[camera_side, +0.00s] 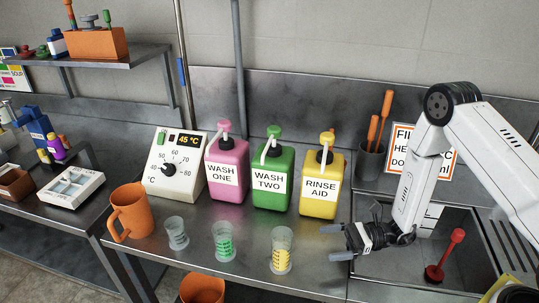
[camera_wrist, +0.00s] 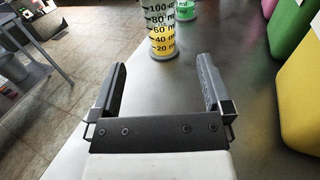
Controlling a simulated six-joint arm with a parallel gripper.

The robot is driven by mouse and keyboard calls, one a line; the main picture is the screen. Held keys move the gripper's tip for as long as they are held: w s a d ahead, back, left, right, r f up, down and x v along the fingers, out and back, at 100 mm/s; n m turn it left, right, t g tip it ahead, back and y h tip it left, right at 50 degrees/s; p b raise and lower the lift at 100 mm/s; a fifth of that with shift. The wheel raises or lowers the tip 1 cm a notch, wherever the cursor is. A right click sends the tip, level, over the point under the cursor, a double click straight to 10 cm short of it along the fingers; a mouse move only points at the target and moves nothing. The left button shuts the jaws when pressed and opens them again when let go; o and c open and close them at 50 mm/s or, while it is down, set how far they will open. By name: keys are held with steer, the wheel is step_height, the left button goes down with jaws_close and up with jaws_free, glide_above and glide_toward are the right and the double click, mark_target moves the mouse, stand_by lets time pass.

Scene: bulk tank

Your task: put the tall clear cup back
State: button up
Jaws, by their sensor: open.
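Three clear graduated cups stand upright on the steel counter in a row. The cup with yellow in its lower part (camera_side: 282,252) is nearest my gripper and looks the tallest; it also shows in the wrist view (camera_wrist: 162,32), with black ml marks, top cut off. The cup with green (camera_side: 224,243) stands left of it, and partly shows in the wrist view (camera_wrist: 187,8). A smaller cup with grey marks (camera_side: 177,234) is farthest left. My gripper (camera_side: 331,243) is open and empty, right of the yellow cup and apart from it. In the wrist view my jaws (camera_wrist: 162,70) point towards that cup.
Pink (camera_side: 229,172), green (camera_side: 273,180) and yellow (camera_side: 320,185) pump bottles stand behind the cups. An orange jug (camera_side: 132,212) and a temperature unit (camera_side: 173,165) are at left. A sink with a red plunger (camera_side: 445,255) lies right. The counter's front edge is close to the cups.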

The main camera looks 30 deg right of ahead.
steer(key=shift+s+a+r+n+g, duration=0.4)
steer(key=shift+n+g, duration=0.2)
steer(key=shift+g, duration=0.2)
steer(key=s+n+g, duration=0.1)
steer(key=n+g, duration=0.1)
steer(key=s+a+r+n+g+h, duration=0.1)
steer(key=s+g, duration=0.1)
steer(key=s+r+n+g+h, duration=0.1)
steer(key=s+n+g, duration=0.1)
steer(key=shift+a+r+n, duration=0.15)
steer(key=shift+a+n, duration=0.05)
steer(key=shift+n, duration=0.1)
steer(key=s+d+r+n+g+h, duration=0.1)
steer(key=s+d+n+g+h, duration=0.2)
steer(key=s+n+h, duration=0.25)
steer(key=w+d+r+n+t+h, duration=0.3)
steer(key=d+r+n+t+h, duration=0.3)
steer(key=n+h, duration=0.3)
steer(key=shift+w+d+r+n, duration=0.15)
steer(key=shift+d+r+n, duration=0.4)
steer(key=shift+d, duration=0.35)
